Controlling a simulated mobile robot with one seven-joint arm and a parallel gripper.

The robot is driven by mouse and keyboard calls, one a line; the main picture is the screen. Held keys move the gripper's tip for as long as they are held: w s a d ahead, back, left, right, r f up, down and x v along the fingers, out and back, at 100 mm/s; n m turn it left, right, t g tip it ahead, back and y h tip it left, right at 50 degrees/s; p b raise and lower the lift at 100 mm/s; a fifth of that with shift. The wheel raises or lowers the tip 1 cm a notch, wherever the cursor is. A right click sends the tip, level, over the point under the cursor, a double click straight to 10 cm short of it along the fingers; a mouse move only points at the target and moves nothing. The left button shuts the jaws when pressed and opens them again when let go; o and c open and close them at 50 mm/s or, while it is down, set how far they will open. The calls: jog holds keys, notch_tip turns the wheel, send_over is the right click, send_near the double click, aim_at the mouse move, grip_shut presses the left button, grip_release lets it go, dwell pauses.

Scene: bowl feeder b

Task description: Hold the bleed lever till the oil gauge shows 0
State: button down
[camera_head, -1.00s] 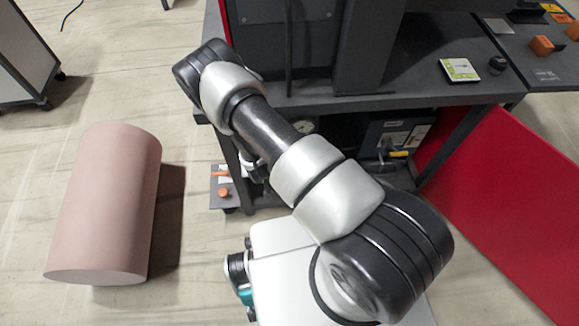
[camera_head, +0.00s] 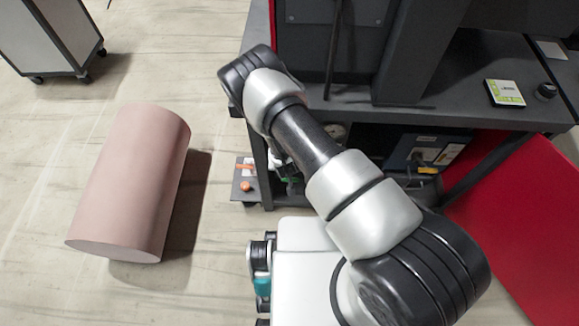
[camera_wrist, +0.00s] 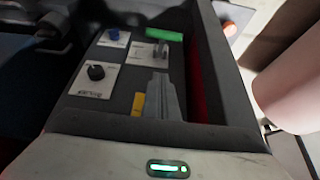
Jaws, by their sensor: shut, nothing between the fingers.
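In the wrist view my gripper (camera_wrist: 162,90) is shut and empty, its grey fingers pointing over a dark, rimmed panel (camera_wrist: 110,130). A green bar (camera_wrist: 165,34) lies beyond the fingertips, beside a white plate with a small grey lever (camera_wrist: 160,52). I cannot tell which of these, if either, is the bleed lever. The fingers look apart from both. In the head view a round dial (camera_head: 337,131), possibly the oil gauge, is partly hidden behind my arm under the bench; its reading is too small to tell. My gripper is hidden there.
A pink cylinder (camera_head: 135,180) lies on the floor at left. A red panel (camera_head: 515,220) stands at right. A bench (camera_head: 450,112) stands above the shelf. Floor is clear around the cylinder.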

jog(key=b+x, duration=0.1)
jog(key=x, duration=0.2)
jog(key=b+x, duration=0.1)
jog(key=x, duration=0.3)
jog(key=shift+s+f, duration=0.1)
jog(key=shift+f, duration=0.25)
jog(key=shift+s+f, duration=0.65)
jog(key=shift+s, duration=0.35)
jog(key=shift+s+f, duration=0.35)
jog(key=shift+s, duration=0.1)
